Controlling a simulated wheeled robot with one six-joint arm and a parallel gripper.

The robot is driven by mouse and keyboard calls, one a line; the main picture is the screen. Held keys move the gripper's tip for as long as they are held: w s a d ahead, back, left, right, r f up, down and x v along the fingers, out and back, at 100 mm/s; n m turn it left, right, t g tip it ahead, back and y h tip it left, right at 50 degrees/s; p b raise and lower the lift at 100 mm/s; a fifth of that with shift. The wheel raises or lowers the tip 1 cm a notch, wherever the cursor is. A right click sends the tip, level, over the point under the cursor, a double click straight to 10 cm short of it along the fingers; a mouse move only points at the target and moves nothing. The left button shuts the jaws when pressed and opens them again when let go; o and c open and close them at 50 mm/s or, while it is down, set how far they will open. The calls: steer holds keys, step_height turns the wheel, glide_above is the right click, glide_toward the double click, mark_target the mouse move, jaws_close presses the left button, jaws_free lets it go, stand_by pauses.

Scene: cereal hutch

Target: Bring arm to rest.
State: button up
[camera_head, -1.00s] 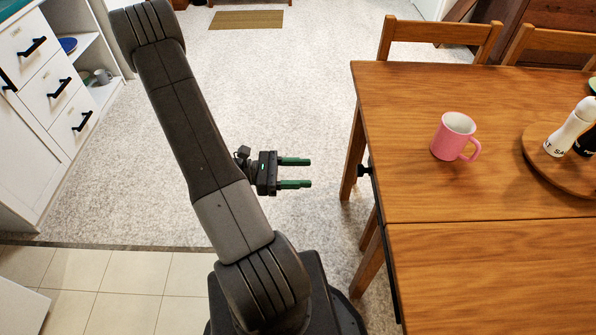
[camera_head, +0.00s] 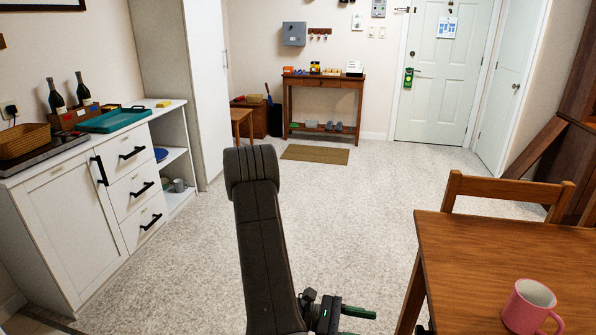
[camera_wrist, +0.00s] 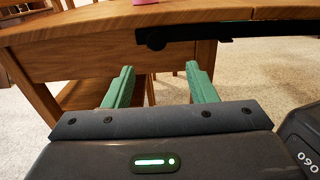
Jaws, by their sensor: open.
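My gripper (camera_head: 352,322) shows at the bottom of the head view, beside my raised arm, with its green fingers pointing right toward the wooden table (camera_head: 490,245). The lower finger is mostly cut off by the frame edge. In the wrist view my gripper (camera_wrist: 160,88) has its two green fingers spread apart with nothing between them. The table's edge and apron (camera_wrist: 90,58) lie beyond the fingertips there. The gripper looks empty and apart from the table.
A pink mug (camera_head: 530,308) stands on the table, and a wooden chair (camera_head: 500,190) is at its far side. A white cabinet (camera_head: 75,215) lines the left wall. Open carpet (camera_head: 330,200) stretches to a doormat (camera_head: 315,154), a console table (camera_head: 323,85) and a door (camera_head: 436,80).

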mark_target(416, 334)
steer(key=shift+x, duration=5.35)
steer(key=shift+w+r, duration=0.1)
